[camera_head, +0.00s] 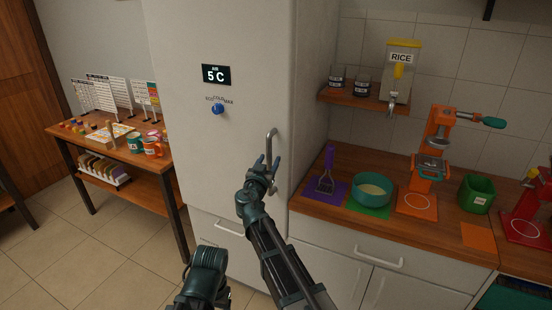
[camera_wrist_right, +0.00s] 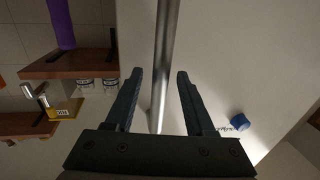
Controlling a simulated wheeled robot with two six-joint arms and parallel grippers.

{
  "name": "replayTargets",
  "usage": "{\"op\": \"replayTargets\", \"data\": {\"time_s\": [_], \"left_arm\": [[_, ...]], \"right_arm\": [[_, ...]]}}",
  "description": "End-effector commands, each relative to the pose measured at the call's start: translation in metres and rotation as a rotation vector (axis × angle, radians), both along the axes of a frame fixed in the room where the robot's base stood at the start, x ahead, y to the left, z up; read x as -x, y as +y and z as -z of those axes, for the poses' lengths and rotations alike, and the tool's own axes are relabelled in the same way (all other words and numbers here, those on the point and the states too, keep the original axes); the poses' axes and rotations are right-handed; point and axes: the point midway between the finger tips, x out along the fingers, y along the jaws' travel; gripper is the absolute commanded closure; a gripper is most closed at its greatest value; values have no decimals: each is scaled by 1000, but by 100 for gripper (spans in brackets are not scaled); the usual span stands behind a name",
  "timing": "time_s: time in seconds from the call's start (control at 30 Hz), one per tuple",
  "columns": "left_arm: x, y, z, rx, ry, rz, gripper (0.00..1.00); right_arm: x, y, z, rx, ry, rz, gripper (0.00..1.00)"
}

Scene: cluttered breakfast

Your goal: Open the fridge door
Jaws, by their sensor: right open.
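The fridge door (camera_head: 245,105) is a tall light panel and looks shut. Its metal bar handle (camera_head: 271,138) stands upright near the door's right edge. My right gripper (camera_head: 266,162) is at the lower part of the handle. In the right wrist view, the handle (camera_wrist_right: 165,45) runs between the two fingers of the open right gripper (camera_wrist_right: 159,75), with a visible gap on both sides. The fingers are not closed on it. A teal and dark arm part of mine shows at the bottom of the head view; my left gripper is not visible.
A counter (camera_head: 335,221) right of the fridge holds a teal bowl (camera_head: 371,192), an orange press (camera_head: 433,150) and a green container (camera_head: 477,194). A wooden table (camera_head: 118,153) with mugs stands left. A blue knob (camera_head: 217,109) is on the door. Tiled floor (camera_head: 115,245) is clear at left.

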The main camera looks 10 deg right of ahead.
Motion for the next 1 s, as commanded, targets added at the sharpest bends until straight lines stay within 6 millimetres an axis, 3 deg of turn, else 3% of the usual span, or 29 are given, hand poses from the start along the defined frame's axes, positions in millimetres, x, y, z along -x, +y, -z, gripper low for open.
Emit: {"op": "replayTargets", "data": {"time_s": [0.33,0.6,0.67,1.0], "left_arm": [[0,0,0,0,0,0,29],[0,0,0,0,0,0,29],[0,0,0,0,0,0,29],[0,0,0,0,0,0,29]], "right_arm": [[-6,0,0,0,0,-1,45],[-6,0,0,0,0,-1,92],[-6,0,0,0,0,-1,100],[-5,1,0,0,0,-1,100]]}}
